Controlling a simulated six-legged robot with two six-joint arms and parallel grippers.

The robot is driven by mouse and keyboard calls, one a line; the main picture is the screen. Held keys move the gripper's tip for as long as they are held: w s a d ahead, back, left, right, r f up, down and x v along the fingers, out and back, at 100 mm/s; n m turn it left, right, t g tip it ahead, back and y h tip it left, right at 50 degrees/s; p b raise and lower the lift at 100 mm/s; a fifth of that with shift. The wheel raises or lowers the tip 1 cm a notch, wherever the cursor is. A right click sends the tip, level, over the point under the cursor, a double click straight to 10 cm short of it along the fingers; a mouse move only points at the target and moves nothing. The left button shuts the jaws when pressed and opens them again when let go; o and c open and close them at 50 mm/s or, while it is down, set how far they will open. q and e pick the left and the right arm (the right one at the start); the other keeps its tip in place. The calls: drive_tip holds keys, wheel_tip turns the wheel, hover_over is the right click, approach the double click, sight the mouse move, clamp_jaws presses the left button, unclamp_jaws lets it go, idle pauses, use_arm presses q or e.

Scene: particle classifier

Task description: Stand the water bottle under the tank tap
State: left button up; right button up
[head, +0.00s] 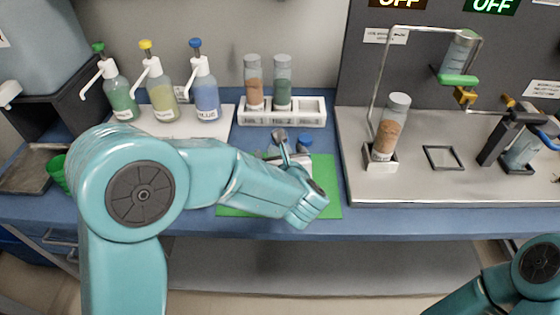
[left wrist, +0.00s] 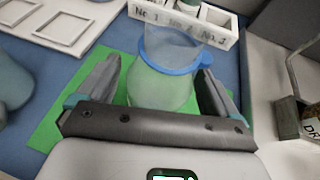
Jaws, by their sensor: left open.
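The water bottle, clear with a blue collar (left wrist: 172,85), stands on the green mat (left wrist: 48,125) between the fingers of my open left gripper (left wrist: 160,92) in the left wrist view. The fingers are on either side and do not look closed on it. In the head view my left gripper (head: 291,150) is over the green mat (head: 325,180), and my arm hides most of the bottle; only its blue top (head: 304,139) shows. The tank (head: 42,40) is at the upper left, with its white tap (head: 9,92) above a grey tray (head: 27,170). My right gripper is out of view.
Three pump bottles, green (head: 121,98), yellow (head: 160,90) and blue (head: 205,95), stand at the back left. A white rack (head: 282,118) holds two tubes behind the mat. A green cup (head: 57,173) is beside the tray. A metal station (head: 425,185) fills the right.

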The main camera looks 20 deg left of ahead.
use_arm(q)
drive_tip(key=shift+x, duration=0.85)
drive_tip(key=shift+a+r, duration=0.1)
drive_tip(key=c, duration=1.2)
